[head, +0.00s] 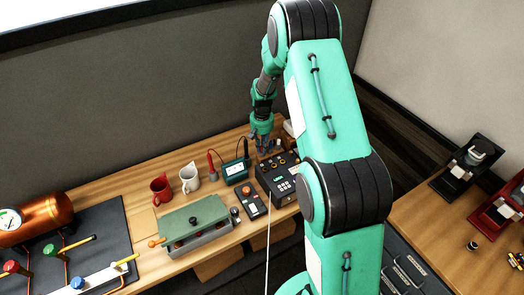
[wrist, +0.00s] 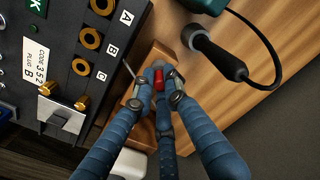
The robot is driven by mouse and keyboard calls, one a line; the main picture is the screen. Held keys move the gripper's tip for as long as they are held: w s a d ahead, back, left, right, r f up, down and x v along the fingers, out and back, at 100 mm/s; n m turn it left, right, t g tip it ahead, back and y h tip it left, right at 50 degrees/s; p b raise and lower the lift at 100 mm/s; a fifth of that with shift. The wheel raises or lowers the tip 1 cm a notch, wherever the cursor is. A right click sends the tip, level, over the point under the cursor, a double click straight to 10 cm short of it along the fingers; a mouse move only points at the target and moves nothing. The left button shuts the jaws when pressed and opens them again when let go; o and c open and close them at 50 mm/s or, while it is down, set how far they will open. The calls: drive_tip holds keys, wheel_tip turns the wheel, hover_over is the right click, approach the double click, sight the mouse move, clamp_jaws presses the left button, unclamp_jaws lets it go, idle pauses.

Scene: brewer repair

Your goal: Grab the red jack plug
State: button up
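The red jack plug (wrist: 158,78) shows as a small red piece between my fingertips in the wrist view, over a wooden block (wrist: 164,53). My gripper (wrist: 158,84) has three blue fingers that close in around the plug from several sides. The fingers hide part of it, and I cannot tell whether they press on it or stand just off it. In the head view my gripper (head: 263,143) is low over the far end of the bench, behind the black control box (head: 276,178); the plug is too small to make out there.
The black panel with brass sockets A, B and C (wrist: 90,38) stands close left of my fingers. A black-handled probe (wrist: 215,52) with a cable lies at right.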

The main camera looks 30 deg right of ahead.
idle(0.4)
drive_tip(key=shift+w+r, duration=0.1)
drive_tip(key=shift+r, duration=0.65)
wheel_tip(320, 180, up, 2)
drive_tip(key=shift+r, duration=0.1)
drive_tip(key=s+a, duration=0.1)
drive_tip(key=s, duration=0.4)
drive_tip(key=s+a+r+b, duration=0.1)
drive_tip(key=s+a, duration=0.1)
drive_tip(key=s, duration=0.3)
drive_tip(key=s+a, duration=0.1)
drive_tip(key=s, duration=0.4)
drive_tip(key=shift+s+a+r+b, duration=0.15)
drive_tip(key=shift+s+a+b, duration=0.05)
drive_tip(key=shift+s+b, duration=0.1)
